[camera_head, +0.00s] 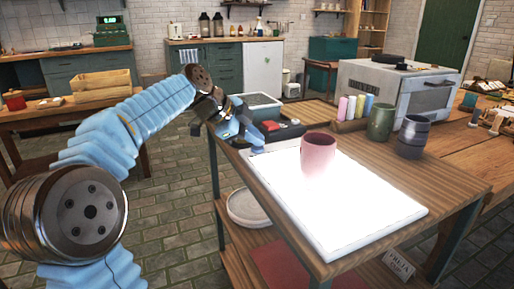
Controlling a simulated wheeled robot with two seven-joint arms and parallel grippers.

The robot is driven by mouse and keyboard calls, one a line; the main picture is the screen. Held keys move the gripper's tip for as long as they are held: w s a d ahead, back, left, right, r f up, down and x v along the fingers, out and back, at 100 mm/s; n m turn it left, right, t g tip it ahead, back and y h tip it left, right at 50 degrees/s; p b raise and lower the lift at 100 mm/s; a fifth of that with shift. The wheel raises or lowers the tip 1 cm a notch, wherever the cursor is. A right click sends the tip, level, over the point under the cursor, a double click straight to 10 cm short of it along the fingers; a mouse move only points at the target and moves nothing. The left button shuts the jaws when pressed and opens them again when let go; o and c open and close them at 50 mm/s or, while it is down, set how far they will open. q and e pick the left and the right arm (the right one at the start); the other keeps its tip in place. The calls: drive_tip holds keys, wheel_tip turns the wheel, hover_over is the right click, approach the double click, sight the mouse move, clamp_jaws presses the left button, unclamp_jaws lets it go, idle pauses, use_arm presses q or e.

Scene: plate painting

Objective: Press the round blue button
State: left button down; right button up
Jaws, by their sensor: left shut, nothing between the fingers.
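My left arm comes in from the left and bends down over the left edge of the wooden worktable. My left gripper (256,146) is shut and empty, low at the left corner of a bright white panel (340,215), beside a small black device with red parts (285,129). I cannot make out a round blue button; the gripper covers part of that area. Whether the fingertips touch anything is too small to tell. My right gripper is not in view.
A pink cup (318,155) stands on the white panel. Behind it are a grey bin (258,106), coloured tubes (354,107), a green cup (381,122), a dark grey cup (411,137) and a white oven-like box (385,85). The panel's front half is clear.

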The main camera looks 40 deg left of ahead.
sight(255, 149)
use_arm(q)
drive_tip(key=shift+r+p, duration=0.65)
drive_tip(key=shift+r, duration=0.2)
wheel_tip(255, 149, up, 6)
drive_tip(key=p, duration=0.4)
